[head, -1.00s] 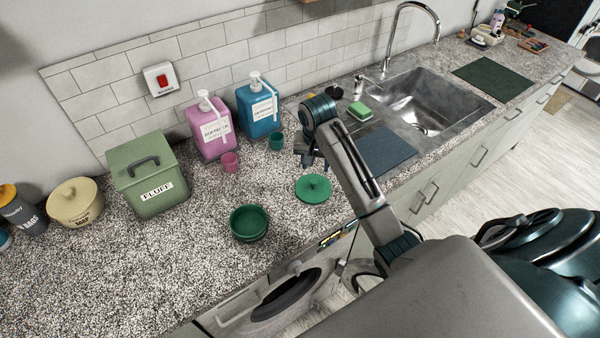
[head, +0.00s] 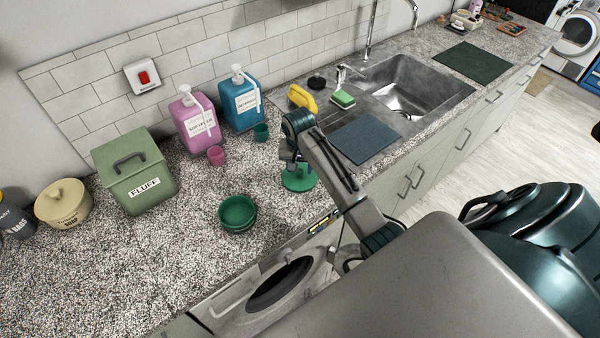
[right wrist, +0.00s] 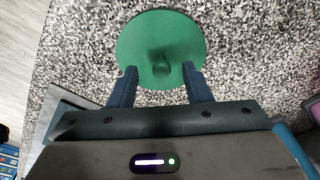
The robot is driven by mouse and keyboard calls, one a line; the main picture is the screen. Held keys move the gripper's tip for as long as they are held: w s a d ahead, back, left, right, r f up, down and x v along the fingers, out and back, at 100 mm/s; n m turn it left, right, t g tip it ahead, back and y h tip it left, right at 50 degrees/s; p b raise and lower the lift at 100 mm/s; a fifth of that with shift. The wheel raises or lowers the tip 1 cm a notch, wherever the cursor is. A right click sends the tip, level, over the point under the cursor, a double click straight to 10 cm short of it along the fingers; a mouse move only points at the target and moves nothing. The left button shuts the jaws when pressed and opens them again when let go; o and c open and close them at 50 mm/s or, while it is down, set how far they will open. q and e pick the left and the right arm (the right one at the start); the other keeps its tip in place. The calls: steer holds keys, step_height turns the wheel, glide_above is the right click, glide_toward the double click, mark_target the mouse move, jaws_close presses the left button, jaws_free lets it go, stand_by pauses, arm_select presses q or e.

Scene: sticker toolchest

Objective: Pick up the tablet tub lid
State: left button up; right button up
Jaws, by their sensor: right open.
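The tablet tub lid is likely the flat green disc (head: 299,182) with a small knob, lying on the speckled counter; its upper part is hidden behind my right gripper in the head view. My right gripper (head: 291,166) points down above the lid. In the right wrist view, the lid (right wrist: 160,28) lies ahead of my open right gripper (right wrist: 160,72), with its knob roughly between the two blue fingertips. The fingers hold nothing; I cannot tell whether they touch the lid. A round green tub (head: 237,214) stands open to the left. My left gripper is out of view.
A pink cup (head: 215,155) and a green cup (head: 261,132) stand before the pink (head: 197,122) and blue (head: 243,103) dispensers. A green FLUFF box (head: 135,175) is left. The sink (head: 405,85) is right. The front counter is clear.

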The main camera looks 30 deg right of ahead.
steer(key=shift+w+f, duration=0.2)
steer(key=shift+f, duration=0.55)
steer(key=shift+w+f, duration=0.1)
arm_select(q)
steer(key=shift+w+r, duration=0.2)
arm_select(e)
jaws_close()
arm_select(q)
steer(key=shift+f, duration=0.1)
